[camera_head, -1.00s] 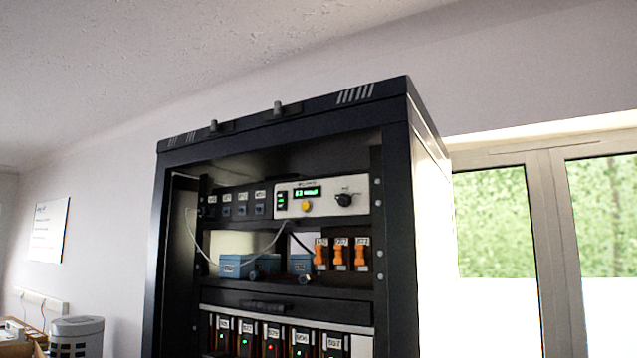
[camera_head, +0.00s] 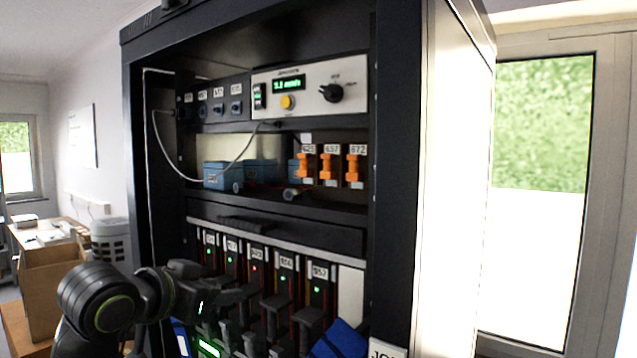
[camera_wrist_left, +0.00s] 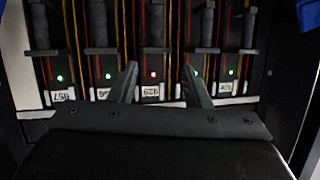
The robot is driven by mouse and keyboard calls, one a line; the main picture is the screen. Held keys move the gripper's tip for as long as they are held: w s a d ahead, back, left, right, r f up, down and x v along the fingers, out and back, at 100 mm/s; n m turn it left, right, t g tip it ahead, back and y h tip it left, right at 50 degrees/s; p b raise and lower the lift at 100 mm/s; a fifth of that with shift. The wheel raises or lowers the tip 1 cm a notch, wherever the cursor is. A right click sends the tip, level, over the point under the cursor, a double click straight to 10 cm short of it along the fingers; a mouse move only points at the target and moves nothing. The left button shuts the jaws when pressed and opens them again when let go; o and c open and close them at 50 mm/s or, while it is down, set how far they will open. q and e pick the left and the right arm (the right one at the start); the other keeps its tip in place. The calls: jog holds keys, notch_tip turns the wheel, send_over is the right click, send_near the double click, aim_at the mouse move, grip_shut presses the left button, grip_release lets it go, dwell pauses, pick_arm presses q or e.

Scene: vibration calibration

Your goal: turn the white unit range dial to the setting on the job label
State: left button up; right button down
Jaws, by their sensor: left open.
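The white unit (camera_head: 310,90) sits at the top right of the rack in the head view, with a lit green display (camera_head: 289,85) and a yellow button (camera_head: 288,102). Its black range dial (camera_head: 331,93) is on the right; the printed settings are too small to read. A job label (camera_head: 388,350) shows only partly at the bottom edge. My left gripper (camera_head: 247,293) is low in front of the lower modules, well below the dial. In the left wrist view its two fingers (camera_wrist_left: 160,82) are apart with nothing between them. My right gripper is not seen.
The black rack frame (camera_head: 396,180) borders the shelf on the right. Orange switches (camera_head: 329,168) and blue boxes (camera_head: 222,175) stand below the white unit. A white cable (camera_head: 160,140) hangs at the left. Lower modules (camera_head: 257,268) carry green and red lights.

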pick_arm(q)
jog(key=s+d+r+m+t+h, duration=0.1)
jog(key=s+d+r+m, duration=0.15)
jog(key=r, duration=0.55)
jog(key=s+d+r+m+h, duration=0.1)
jog(key=s+r, duration=0.2)
jog(key=r, duration=0.5)
jog(key=m+t+h, duration=0.1)
jog(key=m+h, duration=0.2)
jog(key=m, duration=0.1)
send_near(326, 90)
jog(key=p+x, duration=0.7)
jog(key=p, duration=0.1)
jog(key=shift+w+d+r+p, duration=0.2)
jog(key=shift+w+d+p, duration=0.05)
jog(key=shift+p, duration=0.05)
jog(key=shift+w+d, duration=0.25)
jog(key=shift+w, duration=0.15)
jog(key=shift+f, duration=0.1)
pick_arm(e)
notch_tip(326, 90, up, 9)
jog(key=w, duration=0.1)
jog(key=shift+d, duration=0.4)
pick_arm(q)
jog(key=c, duration=0.9)
grip_shut()
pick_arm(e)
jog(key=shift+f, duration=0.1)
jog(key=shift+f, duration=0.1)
